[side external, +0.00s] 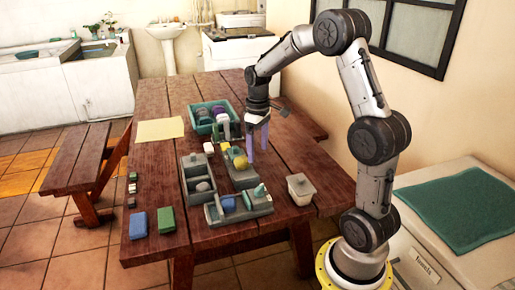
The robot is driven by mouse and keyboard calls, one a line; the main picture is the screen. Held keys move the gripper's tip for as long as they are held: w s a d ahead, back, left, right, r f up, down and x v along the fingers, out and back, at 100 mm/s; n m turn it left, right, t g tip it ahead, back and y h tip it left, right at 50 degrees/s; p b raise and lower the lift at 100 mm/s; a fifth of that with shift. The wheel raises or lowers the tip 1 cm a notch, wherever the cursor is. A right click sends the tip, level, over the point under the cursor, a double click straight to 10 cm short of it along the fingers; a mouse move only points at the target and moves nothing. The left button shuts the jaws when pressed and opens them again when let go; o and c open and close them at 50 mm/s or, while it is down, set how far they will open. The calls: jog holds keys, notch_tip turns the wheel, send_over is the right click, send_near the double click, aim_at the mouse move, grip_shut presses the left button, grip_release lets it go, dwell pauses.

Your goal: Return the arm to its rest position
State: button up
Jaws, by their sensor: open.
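My gripper (258,141) hangs over the wooden table with its two purple-tinted fingers pointing down. The fingers are apart with nothing seen between them. They are just right of a grey tray (238,178) that holds a yellow ball-like thing (240,162). The arm arches up from its yellow base at the lower right and bends down to the table. I cannot tell from this view whether the fingertips touch the tabletop.
A bench (78,158) stands left. A wall with a window is behind the arm.

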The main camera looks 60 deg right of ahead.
jog(key=s+a+r+n+t, duration=0.3)
jog(key=a+r, duration=1)
jog(key=s+a+f+m+t, duration=0.1)
jog(key=s+a, duration=0.2)
jog(key=s, duration=0.4)
jog(key=s+a+f+m+t, duration=0.1)
jog(key=s+a, duration=0.3)
jog(key=s, duration=0.4)
jog(key=shift+f+t, duration=0.3)
